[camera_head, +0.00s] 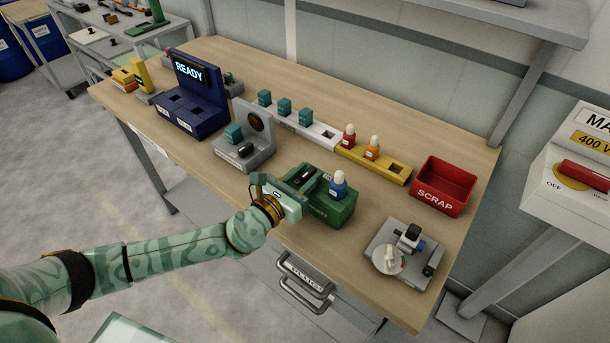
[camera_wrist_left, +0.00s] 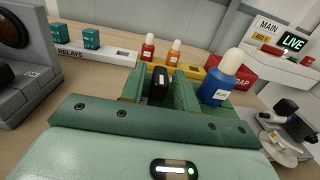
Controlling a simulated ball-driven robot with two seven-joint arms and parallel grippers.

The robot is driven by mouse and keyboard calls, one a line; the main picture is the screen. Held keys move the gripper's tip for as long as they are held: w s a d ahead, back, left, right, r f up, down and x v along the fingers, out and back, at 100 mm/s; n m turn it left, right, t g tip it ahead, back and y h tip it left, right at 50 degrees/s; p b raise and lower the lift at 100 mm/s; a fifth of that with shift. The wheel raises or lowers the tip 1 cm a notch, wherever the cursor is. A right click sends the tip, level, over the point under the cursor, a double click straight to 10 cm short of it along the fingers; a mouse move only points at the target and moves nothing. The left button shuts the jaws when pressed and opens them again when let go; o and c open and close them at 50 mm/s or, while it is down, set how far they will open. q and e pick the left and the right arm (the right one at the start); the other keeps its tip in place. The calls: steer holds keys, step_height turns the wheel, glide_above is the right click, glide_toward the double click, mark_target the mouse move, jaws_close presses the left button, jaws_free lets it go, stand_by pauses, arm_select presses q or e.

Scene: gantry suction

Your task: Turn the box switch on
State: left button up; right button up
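A green box (camera_head: 340,213) stands near the front of the workbench, with a blue bottle (camera_head: 338,188) with a pale cap at its right end. A small black switch-like part (camera_wrist_left: 160,85) on the box shows between the fingers in the left wrist view. My left gripper (camera_head: 300,186) reaches over the box's left part from the front. Its green fingers (camera_wrist_left: 160,92) stand apart on either side of the black part; I cannot tell whether they touch it. The switch's on or off position cannot be told. My right gripper is not in view.
A grey unit (camera_head: 245,150) stands left of the box. Behind are a white relay rack (camera_head: 318,133) and a yellow tray (camera_head: 394,171). To the right are a red scrap bin (camera_head: 440,187), a grey fixture (camera_head: 385,250) and a white main-switch cabinet (camera_head: 545,185).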

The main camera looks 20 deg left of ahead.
arm_select(q)
steer(key=c, duration=0.5)
jaws_close()
steer(key=n+y+p, duration=0.1)
steer(key=y+p, duration=0.1)
steer(key=n+t+y+p, duration=0.1)
steer(key=shift+s+d+r+n+y, duration=0.1)
steer(key=shift+d+r+n+y, duration=0.2)
steer(key=shift+d+f+n+y+p, duration=0.1)
steer(key=shift+f+n+y+p, duration=0.1)
steer(key=shift+n+y, duration=0.5)
steer(key=shift+f+n+y+p, duration=0.1)
steer(key=shift+n+y+p, duration=0.15)
steer(key=shift+y, duration=0.75)
steer(key=o, duration=0.8)
jaws_free()
